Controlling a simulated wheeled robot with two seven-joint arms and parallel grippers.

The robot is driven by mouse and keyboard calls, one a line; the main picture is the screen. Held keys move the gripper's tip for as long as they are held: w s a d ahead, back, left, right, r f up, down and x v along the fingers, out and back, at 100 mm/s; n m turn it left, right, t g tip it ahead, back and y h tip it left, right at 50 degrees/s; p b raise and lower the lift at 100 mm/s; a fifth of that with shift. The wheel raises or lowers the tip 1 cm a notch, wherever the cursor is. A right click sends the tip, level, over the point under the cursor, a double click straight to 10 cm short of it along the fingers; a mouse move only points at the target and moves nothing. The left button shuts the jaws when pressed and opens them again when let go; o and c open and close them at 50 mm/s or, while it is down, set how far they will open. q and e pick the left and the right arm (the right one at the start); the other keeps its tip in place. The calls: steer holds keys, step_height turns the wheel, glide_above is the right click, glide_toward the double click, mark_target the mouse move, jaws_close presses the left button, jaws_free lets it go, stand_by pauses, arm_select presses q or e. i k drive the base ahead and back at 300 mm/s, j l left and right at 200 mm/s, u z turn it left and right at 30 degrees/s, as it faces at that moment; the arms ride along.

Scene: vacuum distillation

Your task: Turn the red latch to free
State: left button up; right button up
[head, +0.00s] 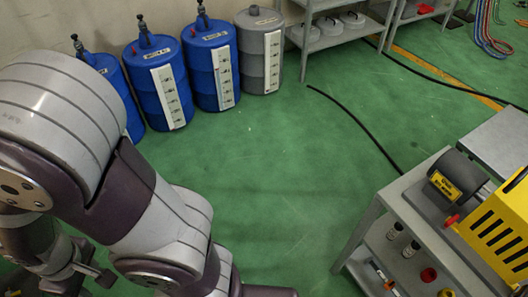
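A small red part (452,220), which looks like the red latch, sticks out at the lower left of the yellow machine (500,235) on the cart at the right. Its exact shape and turn are too small to tell. My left arm fills the lower left of the head view, well away from the machine. What looks like my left gripper (88,270) shows low at the far left, partly behind the arm; its finger opening is unclear. My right gripper is not in view.
The grey cart (408,208) has a lower shelf with small bottles (395,231) and a red cup (428,275). Blue drums (158,82) and a grey drum (260,50) line the wall. A black hose (355,120) crosses the green floor, which is otherwise clear in the middle.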

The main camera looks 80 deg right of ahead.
mark_target(447, 224)
steer(key=z, duration=4.7)
steer(key=i+l, duration=0.25)
steer(key=l, duration=0.2)
steer(key=i+l, duration=0.3)
steer(key=l, duration=0.15)
steer(key=i+l, duration=0.25)
steer(key=l, duration=0.2)
